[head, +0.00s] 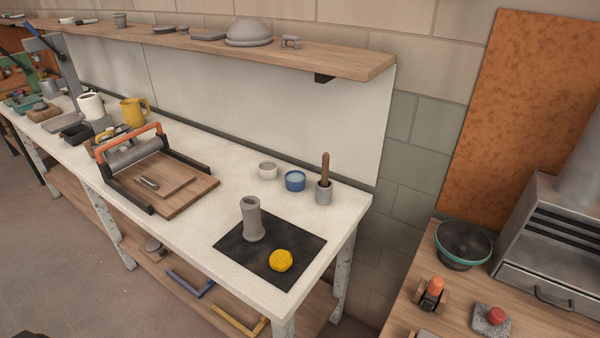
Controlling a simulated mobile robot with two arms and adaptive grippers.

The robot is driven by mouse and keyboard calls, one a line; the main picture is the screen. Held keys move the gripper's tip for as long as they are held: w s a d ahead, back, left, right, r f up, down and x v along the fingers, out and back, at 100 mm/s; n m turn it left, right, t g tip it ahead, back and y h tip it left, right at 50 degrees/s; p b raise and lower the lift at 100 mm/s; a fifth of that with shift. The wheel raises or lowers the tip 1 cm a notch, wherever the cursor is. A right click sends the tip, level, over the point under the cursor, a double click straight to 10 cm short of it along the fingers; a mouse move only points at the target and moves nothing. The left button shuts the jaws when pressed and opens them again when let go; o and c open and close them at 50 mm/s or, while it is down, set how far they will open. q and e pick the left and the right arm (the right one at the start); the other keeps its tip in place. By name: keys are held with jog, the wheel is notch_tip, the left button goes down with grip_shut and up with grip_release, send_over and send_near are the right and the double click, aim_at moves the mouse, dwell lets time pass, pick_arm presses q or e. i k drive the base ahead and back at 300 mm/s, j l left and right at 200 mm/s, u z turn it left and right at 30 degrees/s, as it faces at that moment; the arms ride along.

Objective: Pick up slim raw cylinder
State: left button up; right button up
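A slim grey raw cylinder (252,220) with a slightly flared foot and rim stands upright on a black mat (302,244) near the right end of the white worktable (208,222). A yellow sponge-like lump (281,261) sits on the same mat, in front and to the right of the cylinder, apart from it. Neither of my grippers shows in the head view.
A white bowl (268,170), a blue bowl (295,181) and a grey cup with a wooden handle in it (324,192) stand behind the mat. A slab roller (150,175) stands to the left. A shelf (330,60) overhangs the table's back. A wooden counter (400,300) is at right.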

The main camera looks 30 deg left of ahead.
aim_at(254, 230)
jog(key=u, duration=1.15)
